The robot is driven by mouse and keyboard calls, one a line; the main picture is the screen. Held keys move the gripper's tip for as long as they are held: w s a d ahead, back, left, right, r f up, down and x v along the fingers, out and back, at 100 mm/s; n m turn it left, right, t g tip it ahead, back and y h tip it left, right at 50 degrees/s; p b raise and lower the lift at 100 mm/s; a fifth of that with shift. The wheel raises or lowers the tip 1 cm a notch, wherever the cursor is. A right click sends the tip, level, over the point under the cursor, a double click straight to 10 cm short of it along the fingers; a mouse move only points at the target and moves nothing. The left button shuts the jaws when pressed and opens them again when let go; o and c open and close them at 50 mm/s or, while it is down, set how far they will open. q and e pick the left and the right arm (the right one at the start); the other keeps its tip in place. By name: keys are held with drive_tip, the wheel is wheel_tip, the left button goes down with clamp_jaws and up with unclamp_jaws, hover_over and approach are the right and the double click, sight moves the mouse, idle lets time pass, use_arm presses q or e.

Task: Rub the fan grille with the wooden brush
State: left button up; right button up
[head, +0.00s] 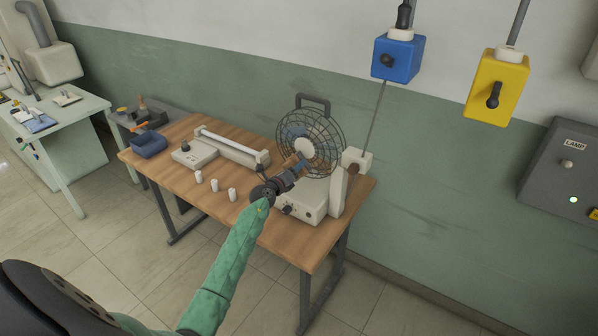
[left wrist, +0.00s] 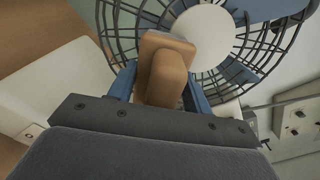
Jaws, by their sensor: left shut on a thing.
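The fan (head: 300,150) stands on the wooden table with its round wire grille facing me; the grille also fills the top of the left wrist view (left wrist: 125,22). My left gripper (head: 294,168) is shut on the wooden brush (head: 291,161), a tan wooden block that shows between the blue fingers in the left wrist view (left wrist: 165,70). The brush is in front of the grille, near its pale hub. I cannot tell whether it touches the wires. My right gripper is not in view.
The wooden table (head: 180,135) also holds a white device with a long bar (head: 228,146), several small white cylinders (head: 215,185) and a blue bin (head: 149,144). Blue (head: 398,57) and yellow (head: 499,88) switch boxes hang above. A grey panel (head: 565,170) is on the right wall.

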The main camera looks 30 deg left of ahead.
use_arm(q)
drive_tip(key=a, duration=0.4)
drive_tip(key=shift+w+a, duration=0.25)
drive_tip(key=shift+a, duration=0.15)
idle(0.4)
drive_tip(key=shift+s+d+r+p, duration=0.15)
drive_tip(key=shift+d+p, duration=0.3)
drive_tip(key=shift+d, duration=0.7)
drive_tip(key=shift+s+d, duration=0.15)
drive_tip(key=shift+d, duration=2.4)
drive_tip(key=shift+a, duration=0.1)
drive_tip(key=a+b, duration=0.2)
drive_tip(key=a, duration=0.5)
drive_tip(key=shift+w+a, duration=0.2)
drive_tip(key=shift+a, duration=0.05)
